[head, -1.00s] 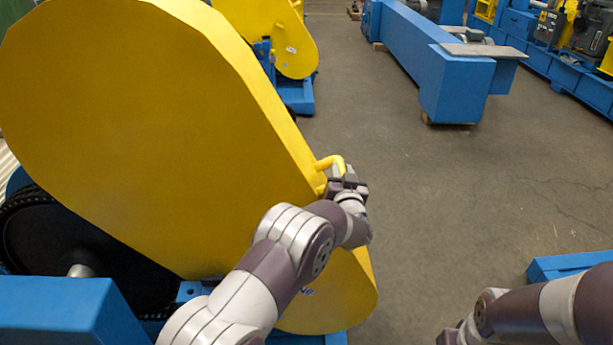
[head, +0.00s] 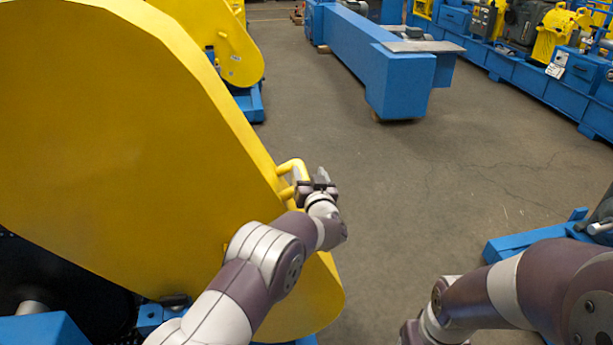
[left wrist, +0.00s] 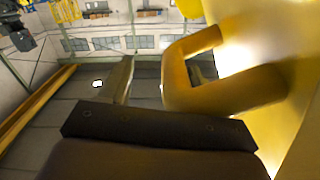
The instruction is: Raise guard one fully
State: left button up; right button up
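The big yellow guard, taken as guard one (head: 130,130), fills the left of the head view, tilted over a dark wheel (head: 70,285). A yellow loop handle (head: 290,165) sticks out from its right edge; the handle (left wrist: 178,75) also shows in the left wrist view. My left gripper (head: 310,174) is at this handle. In the left wrist view one finger stands left of the handle's outer bar with a gap, and the other seems to be inside the loop; the fingers look apart. My right arm is at the lower right; its gripper is out of frame.
A second yellow guard (head: 228,45) stands behind, upper left. A long blue beam (head: 385,75) lies across the floor at the back, with blue and yellow machines (head: 540,65) at the upper right. A blue frame (head: 530,238) is near my right arm. The middle floor is clear.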

pick_arm(q)
jog(key=shift+r, duration=0.2)
jog(key=shift+a, duration=0.1)
dwell(0.4)
jog(key=v, duration=1.2)
jog(key=shift+s, duration=0.4)
